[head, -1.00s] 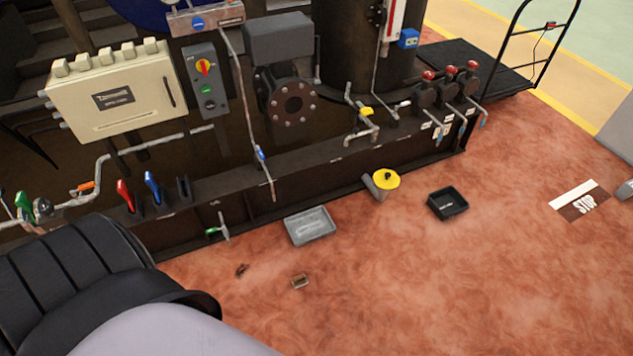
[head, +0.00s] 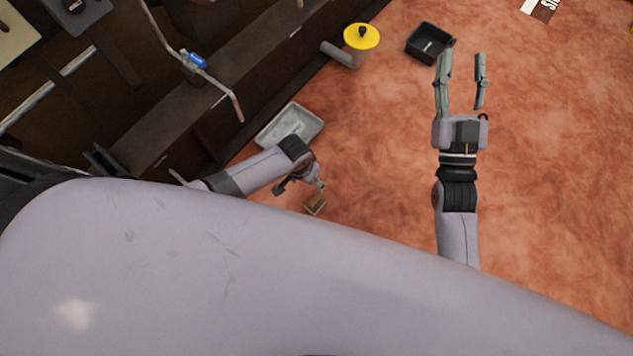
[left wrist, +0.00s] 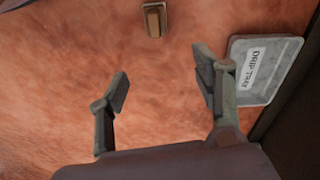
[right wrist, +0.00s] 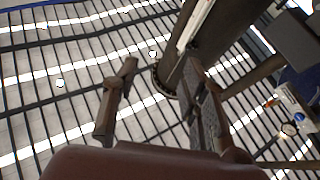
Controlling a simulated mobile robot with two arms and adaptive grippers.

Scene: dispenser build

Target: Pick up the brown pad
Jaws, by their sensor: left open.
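The brown pad (head: 315,204) is a small block on the red floor, just beyond my left gripper (head: 300,189) in the head view. In the left wrist view the pad (left wrist: 154,20) shows at the top, with a paler rim around its brown middle. My left gripper (left wrist: 162,76) is open and empty, its fingers apart, and the pad lies ahead of the gap, not between the fingers. My right gripper (head: 463,80) is open and empty, raised over the floor at the right; its wrist view faces the ceiling.
A grey drip tray (head: 305,119) lies beside the left gripper, along the dark machine base (head: 215,95). A yellow-topped funnel piece (head: 361,37) and a black tray (head: 428,42) are farther off.

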